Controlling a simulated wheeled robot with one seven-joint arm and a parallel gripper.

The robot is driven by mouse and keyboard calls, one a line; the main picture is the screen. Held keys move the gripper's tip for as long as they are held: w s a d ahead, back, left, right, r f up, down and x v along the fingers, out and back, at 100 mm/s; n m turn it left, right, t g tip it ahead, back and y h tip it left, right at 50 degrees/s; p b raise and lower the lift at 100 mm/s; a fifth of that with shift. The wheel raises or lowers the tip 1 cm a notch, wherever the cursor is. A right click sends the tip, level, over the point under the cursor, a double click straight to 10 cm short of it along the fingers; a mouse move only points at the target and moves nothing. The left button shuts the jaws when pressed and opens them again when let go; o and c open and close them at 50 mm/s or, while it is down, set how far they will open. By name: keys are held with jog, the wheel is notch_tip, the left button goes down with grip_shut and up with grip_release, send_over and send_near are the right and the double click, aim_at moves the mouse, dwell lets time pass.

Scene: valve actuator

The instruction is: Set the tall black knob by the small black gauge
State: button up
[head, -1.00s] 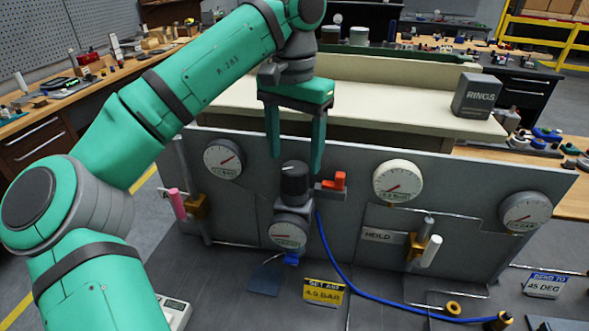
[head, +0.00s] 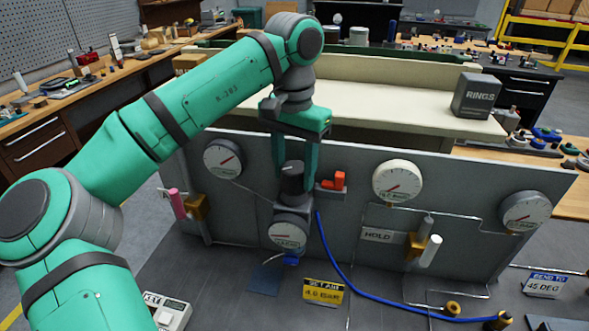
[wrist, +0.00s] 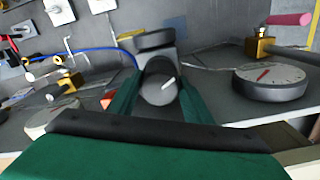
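The tall black knob (head: 292,182) stands upright on a grey regulator body on the panel's front. In the wrist view the knob (wrist: 158,88) shows its round top with a white pointer line. My gripper (head: 294,165) points down over it, one finger on each side, and appears closed against its sides. The fingers (wrist: 160,85) also flank it in the wrist view. The small gauge (head: 287,235), white-faced with a red needle, sits just below the knob. In the wrist view its dark rim (wrist: 153,42) shows nearly edge-on, its face hidden.
A red lever (head: 334,181) is close right of the knob. A blue hose (head: 345,277) runs down and right. Larger white gauges (head: 223,158) (head: 397,181) (head: 526,211) flank it. A yellow "SET AIR" card (head: 323,291) stands in front; its number is blurred.

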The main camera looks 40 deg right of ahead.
aim_at(293, 167)
jog(key=shift+m, duration=1.5)
jog(key=shift+w, duration=0.1)
jog(key=o, duration=1.1)
jog(key=shift+c, duration=0.2)
notch_tip(293, 167, up, 11)
